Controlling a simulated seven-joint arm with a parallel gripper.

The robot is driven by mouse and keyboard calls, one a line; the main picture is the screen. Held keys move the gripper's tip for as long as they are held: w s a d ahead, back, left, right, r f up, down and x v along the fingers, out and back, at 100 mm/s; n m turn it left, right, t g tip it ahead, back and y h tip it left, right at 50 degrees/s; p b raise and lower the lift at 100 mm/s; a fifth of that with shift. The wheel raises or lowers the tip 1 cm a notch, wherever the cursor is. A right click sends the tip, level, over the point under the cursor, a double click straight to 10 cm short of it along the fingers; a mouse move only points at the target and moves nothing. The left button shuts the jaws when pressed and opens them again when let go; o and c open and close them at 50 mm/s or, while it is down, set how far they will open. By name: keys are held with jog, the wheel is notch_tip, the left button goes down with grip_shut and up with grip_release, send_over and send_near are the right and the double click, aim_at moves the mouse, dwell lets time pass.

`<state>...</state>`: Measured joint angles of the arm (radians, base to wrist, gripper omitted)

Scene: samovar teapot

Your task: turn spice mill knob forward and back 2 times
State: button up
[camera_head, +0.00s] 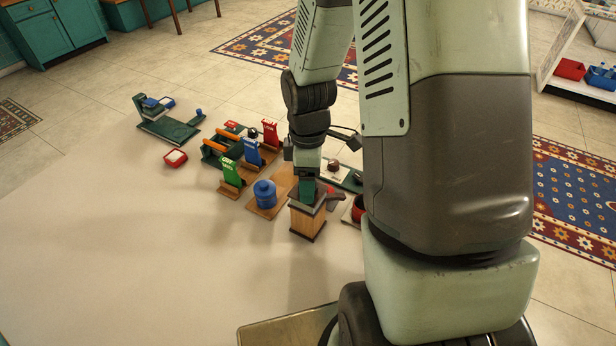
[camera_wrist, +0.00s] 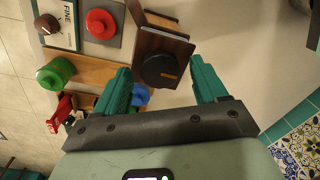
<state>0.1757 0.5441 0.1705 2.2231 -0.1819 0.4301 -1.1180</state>
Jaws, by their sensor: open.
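A wooden box with a dark top (camera_head: 307,222), which looks like the spice mill, stands on the table in the head view. In the wrist view the wooden box (camera_wrist: 180,46) carries a round black knob (camera_wrist: 158,71) with an orange mark. My gripper (camera_wrist: 160,66) is open, with one green finger on each side of the knob in that view. I see gaps between fingers and knob, and cannot tell the height between them. In the head view my gripper (camera_head: 307,188) points down over the box, and the knob is hidden.
A blue lidded jar (camera_head: 264,193) stands left of the box. Green (camera_head: 230,172), blue (camera_head: 251,152) and red (camera_head: 270,135) labelled stands are behind it. The wrist view shows a panel marked FINE (camera_wrist: 66,15) and a red knob (camera_wrist: 101,23). The table's front left (camera_head: 130,260) is clear.

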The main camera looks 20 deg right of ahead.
jog(key=c, duration=1.1)
jog(key=shift+o, duration=0.2)
jog(key=shift+m, duration=0.3)
jog(key=m, duration=0.3)
jog(key=shift+m, duration=0.3)
jog(key=m, duration=0.4)
jog(key=shift+m, duration=0.3)
jog(key=m, duration=0.4)
jog(key=shift+s+m+t, duration=0.1)
jog(key=shift+m+t, duration=0.2)
jog(key=shift+m, duration=1.6)
